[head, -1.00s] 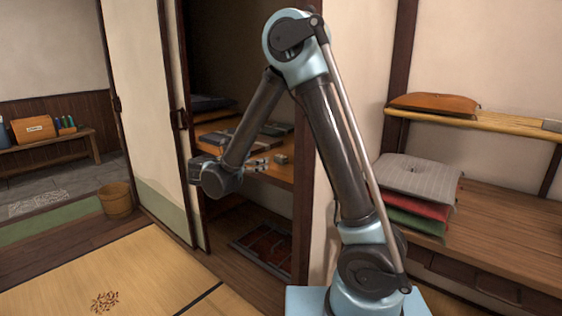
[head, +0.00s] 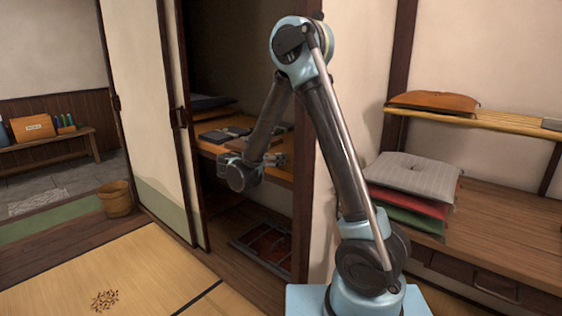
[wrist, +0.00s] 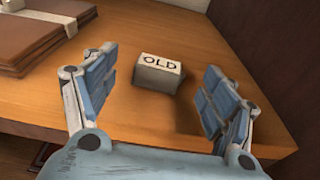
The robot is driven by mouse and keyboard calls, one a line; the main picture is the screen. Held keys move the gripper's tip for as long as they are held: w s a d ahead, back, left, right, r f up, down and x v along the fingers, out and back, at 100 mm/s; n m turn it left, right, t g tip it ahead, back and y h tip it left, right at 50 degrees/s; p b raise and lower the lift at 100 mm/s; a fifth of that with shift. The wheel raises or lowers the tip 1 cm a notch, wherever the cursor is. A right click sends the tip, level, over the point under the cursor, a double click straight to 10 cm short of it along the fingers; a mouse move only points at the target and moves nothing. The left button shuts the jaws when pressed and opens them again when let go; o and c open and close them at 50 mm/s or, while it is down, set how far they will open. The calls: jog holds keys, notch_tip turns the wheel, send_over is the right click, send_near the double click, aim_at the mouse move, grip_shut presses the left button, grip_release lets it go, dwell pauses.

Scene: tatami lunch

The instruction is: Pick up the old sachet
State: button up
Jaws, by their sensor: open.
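The old sachet (wrist: 158,75) is a small pale block with "OLD" on its top. It stands on the wooden shelf of the closet, seen in the wrist view just beyond and between my fingertips. My gripper (wrist: 160,85) is open and empty, with one blue-padded finger on each side of the sachet's line, apart from it. In the head view my gripper (head: 277,159) is at the shelf's front edge, and the sachet cannot be made out there.
Brown folders (wrist: 40,35) lie on the shelf left of the sachet. A dark wall (wrist: 280,50) rises close on the right. In the head view, dark flat items (head: 222,134) lie further left on the shelf, and a sliding door (head: 150,110) stands left of the opening.

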jog(key=x, duration=0.3)
jog(key=shift+w+d+f, duration=0.2)
jog(key=shift+w+f, duration=0.1)
jog(key=c, duration=0.9)
